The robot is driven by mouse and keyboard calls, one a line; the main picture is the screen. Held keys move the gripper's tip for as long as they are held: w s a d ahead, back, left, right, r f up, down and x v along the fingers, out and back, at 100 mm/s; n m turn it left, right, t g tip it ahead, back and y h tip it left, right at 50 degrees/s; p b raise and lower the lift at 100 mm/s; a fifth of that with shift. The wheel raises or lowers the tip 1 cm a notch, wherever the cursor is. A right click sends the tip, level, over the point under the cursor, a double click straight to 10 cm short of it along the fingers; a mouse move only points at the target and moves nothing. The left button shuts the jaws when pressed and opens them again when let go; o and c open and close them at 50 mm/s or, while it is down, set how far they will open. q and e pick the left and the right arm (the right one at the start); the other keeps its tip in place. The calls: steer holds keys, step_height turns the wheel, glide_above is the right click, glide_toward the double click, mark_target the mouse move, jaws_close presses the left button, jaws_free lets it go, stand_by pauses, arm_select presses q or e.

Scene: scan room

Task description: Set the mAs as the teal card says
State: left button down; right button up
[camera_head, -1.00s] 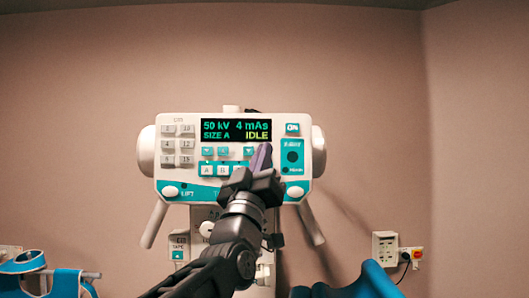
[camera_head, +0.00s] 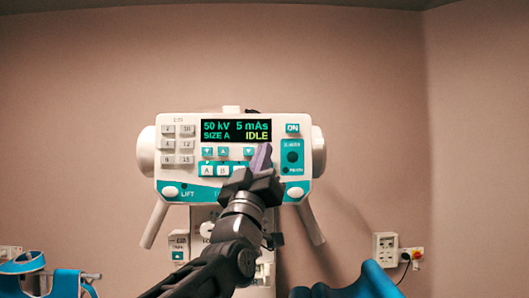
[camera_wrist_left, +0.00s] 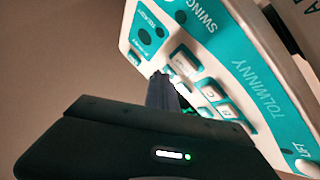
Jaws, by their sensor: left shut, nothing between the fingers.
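The white and teal control panel (camera_head: 233,199) faces me in the middle of the head view. Its dark display (camera_head: 236,130) reads 50 kV, 5 mAs, SIZE A and IDLE. Below the display are teal arrow buttons (camera_head: 248,151); the one at the right end is hidden behind my fingers. My left gripper (camera_head: 262,156) is shut and empty, its tips at the panel face just below the mAs side. In the left wrist view the left gripper (camera_wrist_left: 160,90) reaches the button rows; contact is unclear. I cannot make out a teal card with readable mAs. My right gripper is out of view.
White number keys (camera_head: 168,145) are at the panel's left, and an ON key (camera_head: 292,128) and a teal block with a dark knob (camera_head: 292,156) at its right. A wall socket (camera_head: 385,247) is at lower right. Blue padded shapes (camera_head: 370,282) stand at the bottom.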

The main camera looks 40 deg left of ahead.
arm_select(q)
steer(key=shift+s, duration=0.1)
steer(key=shift+s+d+b, duration=0.5)
steer(key=shift+s, duration=0.05)
steer(key=shift+s+d, duration=0.1)
steer(key=s+d+b, duration=0.1)
steer(key=s, duration=0.1)
steer(key=s+d, duration=0.1)
steer(key=d, duration=0.1)
steer(key=shift+s+b, duration=0.35)
steer(key=shift+s, duration=0.05)
stand_by(2.5)
